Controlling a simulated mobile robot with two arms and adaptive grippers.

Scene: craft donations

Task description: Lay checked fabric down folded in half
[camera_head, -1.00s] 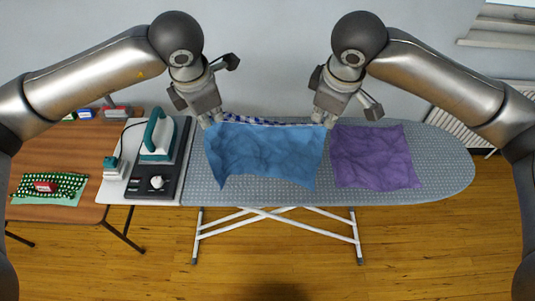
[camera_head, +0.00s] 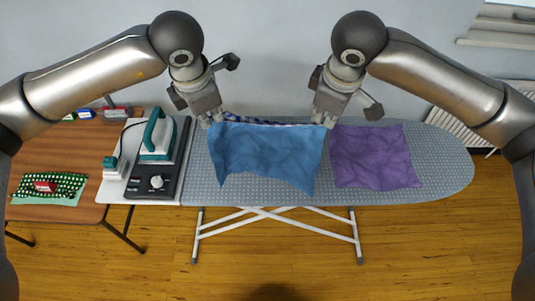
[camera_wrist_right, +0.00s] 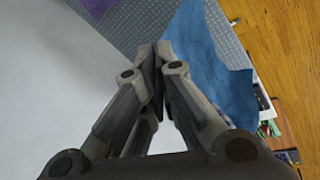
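The checked fabric (camera_head: 264,155) shows a plain, wrinkled blue face, with a narrow blue-and-white checked strip along its top edge. Most of the checked side is hidden.
A purple cloth (camera_head: 372,158) lies on the grey ironing board (camera_head: 445,165) just right of the fabric. A teal iron (camera_head: 157,138) and its station (camera_head: 140,187) stand at the board's left end. A brown table (camera_head: 70,150) with a green dotted cloth (camera_head: 72,186) is further left.

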